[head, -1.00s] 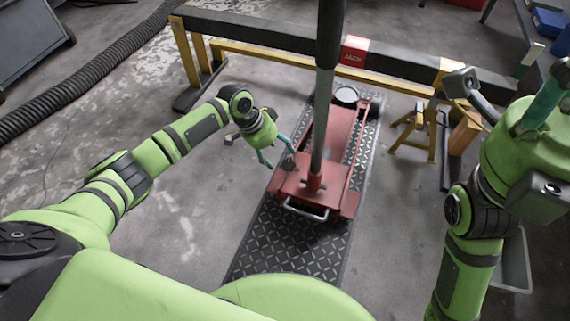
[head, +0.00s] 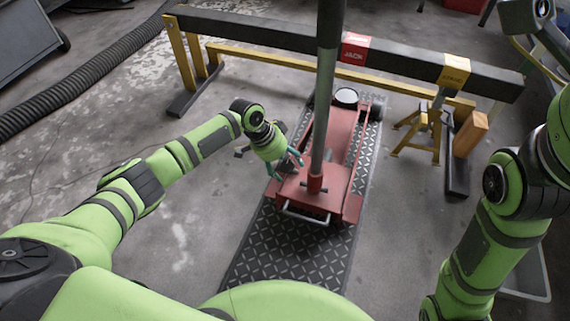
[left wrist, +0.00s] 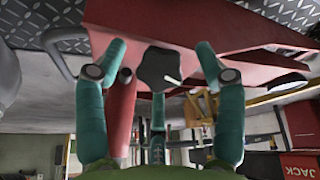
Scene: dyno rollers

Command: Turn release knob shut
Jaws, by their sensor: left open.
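The release knob is a dark star-shaped knob (left wrist: 158,69) with a pale mark, in front of the red jack body in the left wrist view. My left gripper (left wrist: 162,55) is open, with one teal finger to each side of the knob. I see no clear contact. In the head view my left gripper (head: 288,167) is at the left front of the red floor jack (head: 338,180) and largely hides the knob. At the top right edge, a grey part (head: 525,15) seems to belong to my right gripper, mostly cut off, its opening unclear.
The jack stands on a dark diamond-plate mat (head: 285,258), its long handle (head: 325,90) rising upright. A black-and-yellow barrier (head: 300,45) runs behind it. A yellow stand (head: 420,130) and an orange block (head: 470,133) are at right. The floor left of the jack is open.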

